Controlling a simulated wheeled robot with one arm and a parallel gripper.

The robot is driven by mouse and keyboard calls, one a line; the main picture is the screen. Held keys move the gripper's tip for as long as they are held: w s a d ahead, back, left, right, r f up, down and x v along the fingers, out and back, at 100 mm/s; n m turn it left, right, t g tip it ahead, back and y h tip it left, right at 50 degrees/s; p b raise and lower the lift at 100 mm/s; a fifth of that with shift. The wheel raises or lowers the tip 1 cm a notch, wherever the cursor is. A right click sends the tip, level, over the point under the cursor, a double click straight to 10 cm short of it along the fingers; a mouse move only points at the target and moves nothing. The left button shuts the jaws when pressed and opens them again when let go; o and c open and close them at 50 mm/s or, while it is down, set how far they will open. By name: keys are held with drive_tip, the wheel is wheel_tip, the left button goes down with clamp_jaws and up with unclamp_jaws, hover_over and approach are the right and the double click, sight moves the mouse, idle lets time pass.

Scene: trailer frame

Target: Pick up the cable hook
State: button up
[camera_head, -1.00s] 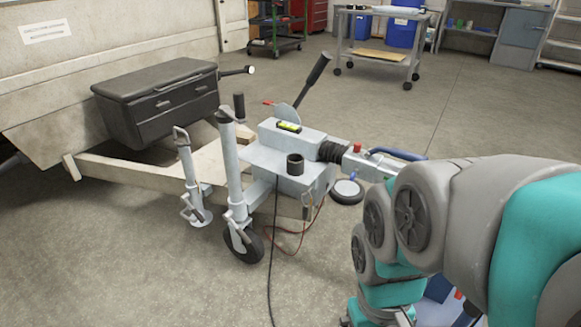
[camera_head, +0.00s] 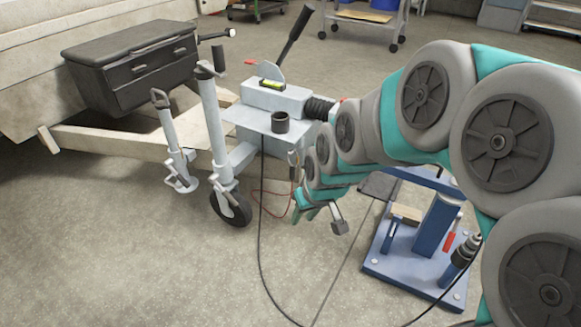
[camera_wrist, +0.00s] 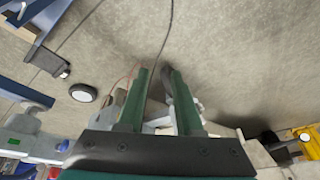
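A small hook-like metal piece (camera_head: 293,162), likely the cable hook, hangs at the side of the trailer's coupling box in the head view, beside thin red wire. My arm partly crowds it, and I cannot make out its exact shape. My gripper (camera_head: 304,213) points down in front of the coupling, a little right of and below the hook. In the wrist view my gripper (camera_wrist: 158,100) has two green fingers apart, with nothing clearly held between them. A pale piece beside the left finger may be the hook, but I cannot tell.
The trailer's jockey wheel (camera_head: 231,208) and prop stand (camera_head: 175,150) are left of my gripper. A black cable (camera_head: 262,245) runs over the floor. A blue stand (camera_head: 410,260) with tools is at right. A toolbox (camera_head: 130,65) sits on the trailer frame. The front-left floor is clear.

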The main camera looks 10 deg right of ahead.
sight(291, 168)
drive_tip(key=w+d+f+t+b, duration=0.1)
drive_tip(key=w+f+t+b, duration=0.1)
drive_tip(key=w, duration=0.7)
drive_tip(key=w+d+f+t+b, duration=0.1)
drive_tip(key=w+f+t+b, duration=0.1)
drive_tip(key=w+f+t, duration=0.2)
drive_tip(key=w+d+f+m+t+b, duration=0.1)
drive_tip(key=w+f, duration=0.6)
drive_tip(key=w, duration=0.8)
drive_tip(key=shift+w+f+t+b, duration=0.2)
drive_tip(key=shift+t+b, duration=0.1)
drive_tip(key=shift+t, duration=0.35)
drive_tip(key=shift+w+f+t+b, duration=0.15)
drive_tip(key=shift+t+b, duration=0.1)
drive_tip(key=shift+t, duration=0.4)
drive_tip(key=shift+w+d, duration=0.25)
drive_tip(key=shift+w, duration=0.15)
drive_tip(key=b+x, duration=0.1)
drive_tip(key=x, duration=0.5)
drive_tip(key=shift+w+d+f, duration=0.1)
drive_tip(key=shift+w+f, duration=0.05)
drive_tip(key=shift+f, duration=0.1)
drive_tip(key=shift+w+f, duration=0.1)
drive_tip(key=shift+w, duration=0.4)
clamp_jaws()
